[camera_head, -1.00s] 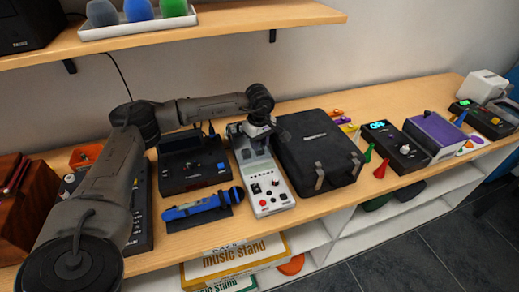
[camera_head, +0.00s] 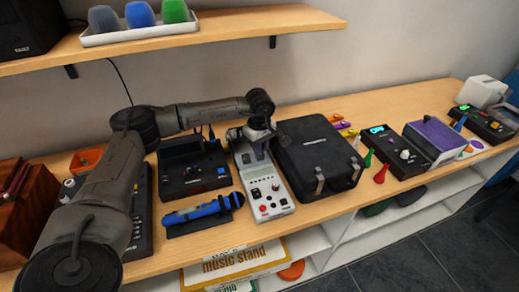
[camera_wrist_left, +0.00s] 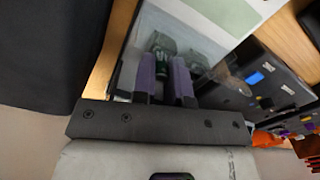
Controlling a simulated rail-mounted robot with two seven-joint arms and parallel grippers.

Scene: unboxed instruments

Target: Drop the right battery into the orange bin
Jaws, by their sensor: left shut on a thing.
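The grey and white device (camera_head: 272,205) stands on the bench, with my left gripper (camera_head: 257,137) low over its far end. In the wrist view, the purple fingers of my left gripper (camera_wrist_left: 163,80) are shut on a dark green battery (camera_wrist_left: 161,45), the right one as seen from the head. Another dark green battery (camera_wrist_left: 196,61) lies beside the fingers, on the side toward the orange bin. The held battery is partly hidden by the fingers. The orange bin (camera_head: 85,160) stands at the back left of the bench, partly behind my left arm. My right gripper is not in view.
A black device (camera_head: 192,170) and a blue instrument on a stand (camera_head: 203,211) are left of the grey and white device. A black case (camera_head: 318,155) stands close on its right. A shelf (camera_head: 250,29) overhangs the back.

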